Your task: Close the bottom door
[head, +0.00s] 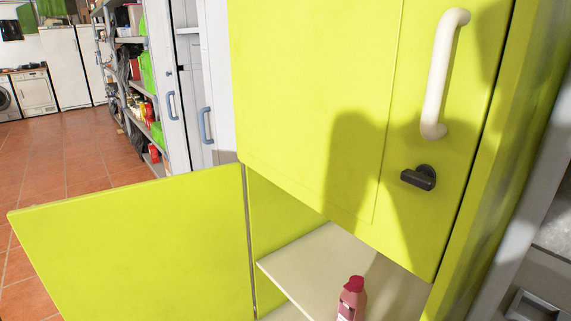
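The bottom door (140,245) of the yellow-green cabinet stands wide open. It swings out to the left from a vertical hinge edge at the left side of the lower compartment, and its lower part runs out of the picture. Inside the lower compartment a cream shelf (320,262) shows. The upper door (310,110) is shut, with a white handle (440,80) and a dark latch (419,178) near its right edge. Neither of my grippers is in view. A shadow falls on the upper door.
A pink-red bottle (352,298) stands in the lower compartment, close to its front. White lockers with blue handles (205,125) and a loaded shelf rack (135,80) stand behind to the left. Tiled floor (75,155) is clear at left. Grey equipment (540,270) is close at right.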

